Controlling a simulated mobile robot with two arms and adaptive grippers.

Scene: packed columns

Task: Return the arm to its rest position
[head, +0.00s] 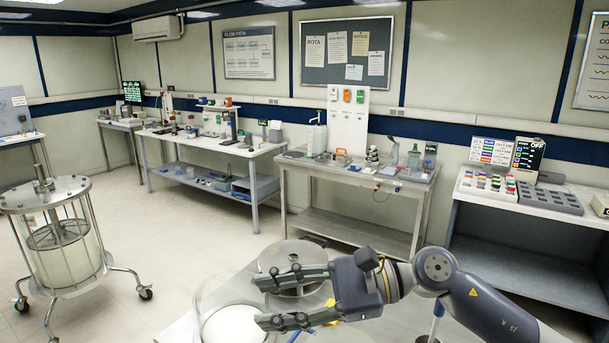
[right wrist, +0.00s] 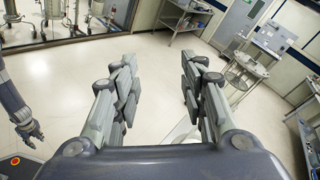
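My right arm reaches in from the right of the head view, above the near table. Its gripper (head: 264,302) points left, with its two fingers spread apart and nothing between them. The right wrist view also shows this gripper (right wrist: 160,92) open and empty, with a wide gap and pale floor beyond. My left arm is outside the head view. At the left edge of the right wrist view, part of my left arm hangs down with its gripper (right wrist: 30,134). It is too small there to tell whether its fingers are open or shut.
Below the right gripper, the near table (head: 190,327) holds a round metal vessel (head: 290,252) and a white round dish (head: 235,325). A wheeled column frame (head: 62,262) stands at left. Benches with equipment line the back wall. The floor (head: 165,240) between is clear.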

